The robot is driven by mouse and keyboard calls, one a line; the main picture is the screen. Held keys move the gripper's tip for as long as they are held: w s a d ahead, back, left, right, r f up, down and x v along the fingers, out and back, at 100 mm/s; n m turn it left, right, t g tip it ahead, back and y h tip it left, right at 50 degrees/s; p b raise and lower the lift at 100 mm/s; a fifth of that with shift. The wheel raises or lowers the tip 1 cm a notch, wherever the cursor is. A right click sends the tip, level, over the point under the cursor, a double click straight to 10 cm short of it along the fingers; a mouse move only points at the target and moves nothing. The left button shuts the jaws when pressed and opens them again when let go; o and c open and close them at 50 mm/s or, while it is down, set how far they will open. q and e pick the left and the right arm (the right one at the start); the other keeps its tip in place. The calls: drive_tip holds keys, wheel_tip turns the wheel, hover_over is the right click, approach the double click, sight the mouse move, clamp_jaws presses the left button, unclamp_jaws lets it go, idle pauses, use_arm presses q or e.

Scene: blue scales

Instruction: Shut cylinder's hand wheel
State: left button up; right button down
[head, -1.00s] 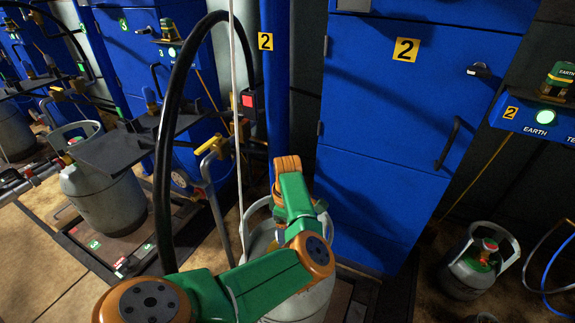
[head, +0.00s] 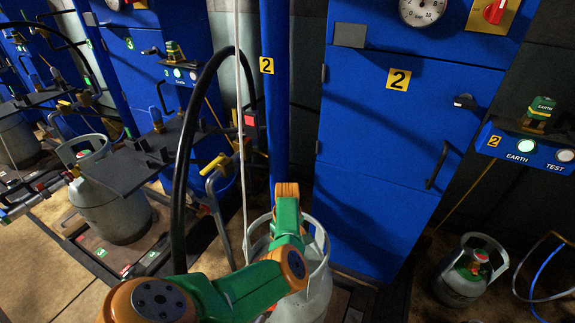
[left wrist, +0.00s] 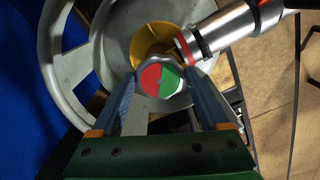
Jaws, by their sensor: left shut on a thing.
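The grey gas cylinder (head: 318,287) stands on the floor in front of the blue cabinet, its upper part partly hidden by my arm. Its hand wheel (left wrist: 152,80), a round knob with a red half and a green half, shows in the left wrist view inside the grey collar (left wrist: 62,85). My left gripper (left wrist: 161,88) is shut on the hand wheel, one finger at each side. In the head view, my green and orange left arm reaches over the cylinder, and the fingers and hand wheel are hidden there. My right gripper is in neither view.
A silver coupling (left wrist: 232,32) with a red ring sits right beside the hand wheel. The blue cabinet (head: 375,130) stands close behind. A black hose (head: 183,150) loops at the left. Another cylinder (head: 465,285) stands at the right.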

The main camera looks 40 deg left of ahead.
use_arm(q)
drive_tip(key=m+p, duration=0.1)
drive_tip(key=m, duration=0.1)
drive_tip(key=shift+s+r+m+p, duration=0.1)
drive_tip(key=shift+r+m+p, duration=0.1)
drive_tip(key=shift+m+p, duration=0.2)
drive_tip(key=m+p, duration=0.1)
drive_tip(key=m, duration=0.1)
drive_tip(key=shift+a+f+m, duration=0.1)
drive_tip(key=shift+m, duration=0.3)
drive_tip(key=m+p, duration=0.1)
drive_tip(key=m, duration=0.2)
drive_tip(key=shift+m, duration=0.3)
drive_tip(key=m+p, duration=0.1)
drive_tip(key=m, duration=0.2)
drive_tip(key=shift+m, duration=0.3)
drive_tip(key=m, duration=0.3)
drive_tip(key=shift+a+m, duration=0.15)
drive_tip(key=shift+m, duration=0.15)
drive_tip(key=m, duration=0.8)
drive_tip(key=shift+a+m, duration=0.1)
drive_tip(key=shift+m, duration=1.9)
